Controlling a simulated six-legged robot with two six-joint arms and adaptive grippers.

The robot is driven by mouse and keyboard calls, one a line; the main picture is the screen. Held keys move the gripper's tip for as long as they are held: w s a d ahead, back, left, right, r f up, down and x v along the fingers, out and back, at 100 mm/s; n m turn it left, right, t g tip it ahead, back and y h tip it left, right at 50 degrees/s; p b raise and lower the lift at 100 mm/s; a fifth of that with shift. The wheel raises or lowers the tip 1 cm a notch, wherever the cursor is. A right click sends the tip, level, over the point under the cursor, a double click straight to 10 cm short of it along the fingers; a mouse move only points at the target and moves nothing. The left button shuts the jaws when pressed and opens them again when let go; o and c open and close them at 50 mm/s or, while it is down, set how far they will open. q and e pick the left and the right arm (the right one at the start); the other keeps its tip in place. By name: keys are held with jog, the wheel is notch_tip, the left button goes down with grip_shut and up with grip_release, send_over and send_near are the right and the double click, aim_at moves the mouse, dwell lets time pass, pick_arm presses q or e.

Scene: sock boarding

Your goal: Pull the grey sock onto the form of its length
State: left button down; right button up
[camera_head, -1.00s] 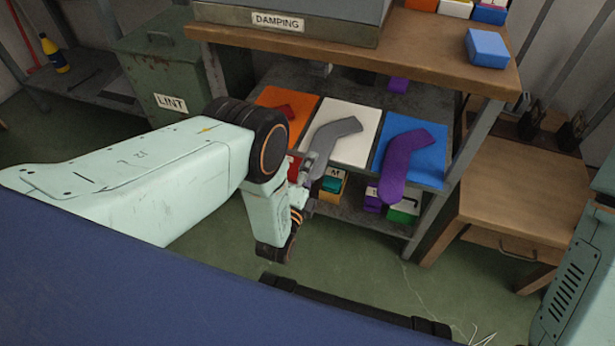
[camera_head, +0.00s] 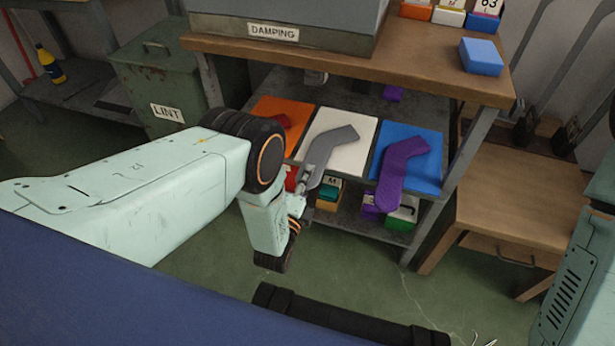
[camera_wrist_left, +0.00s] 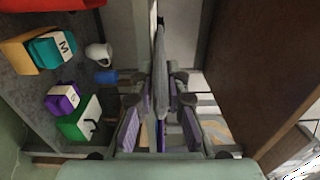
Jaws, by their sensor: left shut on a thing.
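A grey sock-shaped piece (camera_head: 324,157) stands in front of the white panel on the shelf under the bench. Its bent end points up and right, and its other end hangs over the shelf's front edge. My left gripper (camera_head: 301,192) is at that lower end, shut on the grey sock. In the left wrist view the thin grey edge (camera_wrist_left: 160,75) lies between the two fingers of my left gripper (camera_wrist_left: 158,118). I cannot tell how far the sock covers a form. My right gripper is not in view.
A purple sock shape (camera_head: 402,170) stands before the blue panel (camera_head: 430,150), and a red one (camera_head: 284,121) before the orange panel. My left arm partly hides the red one. Small labelled boxes (camera_head: 330,190) sit below. A wooden cabinet (camera_head: 515,200) stands right.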

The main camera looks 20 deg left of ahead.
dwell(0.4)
pick_arm(q)
jog(key=shift+r+p, duration=2.2)
jog(key=shift+r, duration=0.35)
